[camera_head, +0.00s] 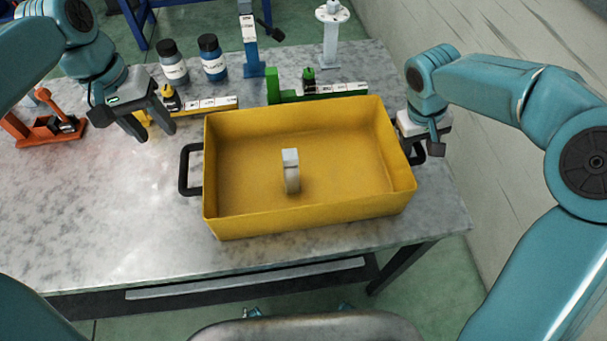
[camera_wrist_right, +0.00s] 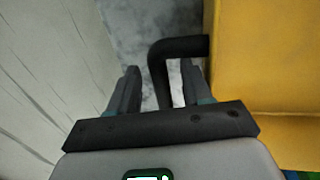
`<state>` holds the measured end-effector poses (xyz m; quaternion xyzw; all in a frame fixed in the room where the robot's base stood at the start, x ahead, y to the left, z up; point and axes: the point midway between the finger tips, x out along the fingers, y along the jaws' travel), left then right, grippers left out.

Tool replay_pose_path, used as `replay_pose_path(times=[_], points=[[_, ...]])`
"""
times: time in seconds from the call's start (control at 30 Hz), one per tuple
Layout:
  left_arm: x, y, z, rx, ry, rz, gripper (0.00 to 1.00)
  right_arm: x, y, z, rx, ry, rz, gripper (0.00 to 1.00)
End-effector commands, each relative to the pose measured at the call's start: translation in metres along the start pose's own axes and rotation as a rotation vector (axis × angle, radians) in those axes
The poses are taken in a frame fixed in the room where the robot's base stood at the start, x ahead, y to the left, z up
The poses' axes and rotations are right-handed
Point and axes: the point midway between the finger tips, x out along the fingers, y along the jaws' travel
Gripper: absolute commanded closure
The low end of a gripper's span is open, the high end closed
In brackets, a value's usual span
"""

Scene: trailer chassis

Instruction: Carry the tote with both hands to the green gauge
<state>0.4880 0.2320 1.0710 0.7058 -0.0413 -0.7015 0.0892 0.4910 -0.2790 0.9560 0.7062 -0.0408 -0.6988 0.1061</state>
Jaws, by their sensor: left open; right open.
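The yellow tote (camera_head: 320,210) sits on the table with black handles at its left (camera_head: 186,170) and right ends. A small pale block-like part (camera_head: 291,172) stands inside it. The green gauge (camera_head: 325,92) lies just behind the tote's far wall. My left gripper (camera_head: 155,130) is open and empty, up and left of the left handle and apart from it. My right gripper (camera_head: 430,145) is open at the right handle. In the right wrist view the black right handle (camera_wrist_right: 160,75) lies between the open fingers (camera_wrist_right: 157,88), not clamped.
A yellow gauge (camera_head: 205,104) and a red-orange one (camera_head: 42,125) lie to the left. A blue gauge (camera_head: 251,50), a white stand (camera_head: 331,35) and two bottles (camera_head: 212,58) stand behind. A wall (camera_head: 470,190) runs close on the right. The table's front left is clear.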

Motion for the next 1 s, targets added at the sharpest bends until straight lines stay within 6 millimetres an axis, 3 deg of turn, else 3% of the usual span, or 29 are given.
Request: replay_pose_path(times=[0.2, 0.4, 0.6, 1.0], points=[[0.0, 0.0, 0.0, 0.0, 0.0, 0.0, 0.51, -0.053, 0.0, -0.001, 0.0, 0.005, 0.001, 0.51], [0.001, 0.0, 0.0, 0.0, 0.0, 0.0, 0.51, -0.087, 0.0, -0.001, 0.0, 0.003, 0.0, 0.51], [0.001, 0.0, 0.0, 0.0, 0.0, 0.0, 0.51, -0.098, 0.0, 0.0, -0.001, 0.0, 0.0, 0.51], [0.001, 0.0, 0.0, 0.0, 0.0, 0.0, 0.51, -0.098, 0.0, 0.0, -0.001, -0.001, 0.0, 0.51]])
